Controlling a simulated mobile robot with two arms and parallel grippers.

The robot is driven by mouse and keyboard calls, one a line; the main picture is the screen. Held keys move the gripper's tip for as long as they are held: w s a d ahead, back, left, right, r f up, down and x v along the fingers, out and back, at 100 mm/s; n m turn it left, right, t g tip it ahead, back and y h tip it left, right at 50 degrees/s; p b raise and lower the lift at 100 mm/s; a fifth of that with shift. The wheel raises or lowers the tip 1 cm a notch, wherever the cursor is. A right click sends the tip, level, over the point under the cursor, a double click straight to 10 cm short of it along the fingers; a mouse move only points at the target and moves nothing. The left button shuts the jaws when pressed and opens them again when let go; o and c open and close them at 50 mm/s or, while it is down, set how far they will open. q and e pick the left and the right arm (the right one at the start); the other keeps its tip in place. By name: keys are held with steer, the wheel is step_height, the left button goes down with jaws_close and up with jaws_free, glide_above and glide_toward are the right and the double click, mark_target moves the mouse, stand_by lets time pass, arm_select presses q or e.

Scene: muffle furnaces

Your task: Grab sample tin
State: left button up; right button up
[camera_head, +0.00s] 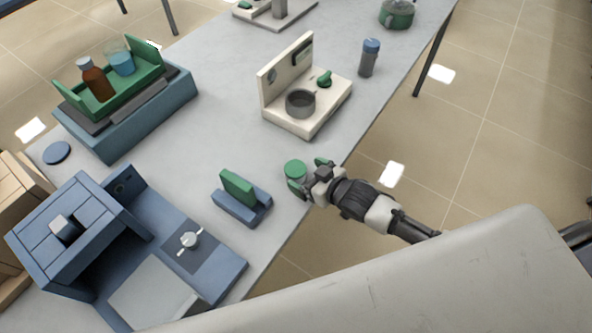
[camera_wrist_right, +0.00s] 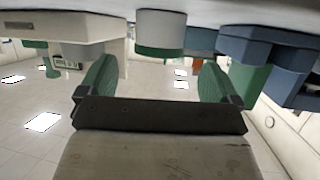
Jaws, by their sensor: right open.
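The sample tin appears to be the small round container with a green lid (camera_head: 295,169) on the grey table near its front edge. In the right wrist view, which looks upside down, it is a white cylinder with a green band (camera_wrist_right: 160,34), centred ahead of the fingers. My right gripper (camera_head: 308,175) comes in from the right at the table edge, its green-padded fingers close beside the tin. In the wrist view the fingers (camera_wrist_right: 157,80) are apart with nothing between them. The tin looks just beyond the fingertips; contact cannot be told. My left gripper is not in view.
A blue holder with a green block (camera_head: 242,197) stands left of the tin. A cream device with a dark cup (camera_head: 300,103) stands behind it. A blue furnace (camera_head: 75,230) is at lower left, and a green tray with bottles (camera_head: 110,85) at upper left. A grey-blue bottle (camera_head: 369,58) stands farther back.

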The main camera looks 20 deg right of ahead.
mark_target(294, 167)
steer(key=shift+p+x, duration=0.35)
steer(key=shift+x, duration=2.4)
steer(key=shift+r, duration=0.1)
steer(key=shift+d, duration=0.1)
steer(key=c, duration=1)
steer(key=shift+c, duration=0.2)
steer(key=shift+r, duration=0.15)
